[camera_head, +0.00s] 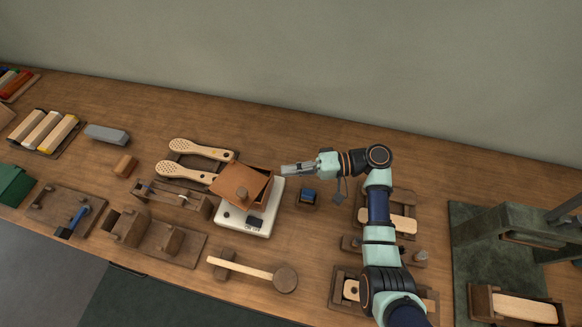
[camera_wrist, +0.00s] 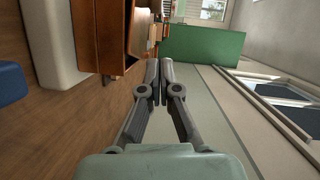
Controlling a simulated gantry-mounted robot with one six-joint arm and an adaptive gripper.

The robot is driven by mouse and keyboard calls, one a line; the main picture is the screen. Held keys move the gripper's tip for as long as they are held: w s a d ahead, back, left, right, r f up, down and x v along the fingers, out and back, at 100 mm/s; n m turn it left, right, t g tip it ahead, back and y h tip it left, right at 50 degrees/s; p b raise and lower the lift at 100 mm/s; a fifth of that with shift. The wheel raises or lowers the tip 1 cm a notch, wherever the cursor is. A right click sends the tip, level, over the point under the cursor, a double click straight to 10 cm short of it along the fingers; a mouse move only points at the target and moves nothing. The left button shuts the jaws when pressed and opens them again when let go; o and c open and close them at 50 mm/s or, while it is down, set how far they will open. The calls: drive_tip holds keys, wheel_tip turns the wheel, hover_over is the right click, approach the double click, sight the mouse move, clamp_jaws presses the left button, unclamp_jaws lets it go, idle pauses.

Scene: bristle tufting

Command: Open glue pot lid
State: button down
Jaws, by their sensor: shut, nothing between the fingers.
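The glue pot is a copper-brown box (camera_head: 262,193) on a white base (camera_head: 262,222) with a dark switch on its front. Its flat brown lid (camera_head: 228,183) sits askew and tilted over the box, with a dark gap along the right side. In the wrist view, the brown pot (camera_wrist: 112,35) is at the upper left, beside the fingers, and the white base (camera_wrist: 50,40) is left of it. My gripper (camera_head: 284,169) is just right of the pot's back corner, pointing left. Its fingers (camera_wrist: 160,70) are together and empty, apart from the pot.
Two perforated wooden paddles (camera_head: 200,150) lie left of the pot. A small dark-blue block (camera_head: 308,196) is right of the base, and a mallet (camera_head: 284,278) lies in front. Wooden fixtures crowd the left. Bare bench (camera_head: 250,140) lies behind the pot.

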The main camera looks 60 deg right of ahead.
sight(258, 191)
drive_tip(key=x, duration=0.6)
drive_tip(key=shift+a+b, duration=0.1)
drive_tip(key=shift+b, duration=0.3)
drive_tip(key=a, duration=0.2)
drive_tip(key=w+a, duration=0.1)
drive_tip(key=shift+a+f, duration=0.15)
drive_tip(key=shift+f, duration=0.1)
drive_tip(key=shift+w+a, duration=0.1)
drive_tip(key=shift+a, duration=0.1)
drive_tip(key=shift+a+r, duration=0.1)
drive_tip(key=shift+a, duration=0.05)
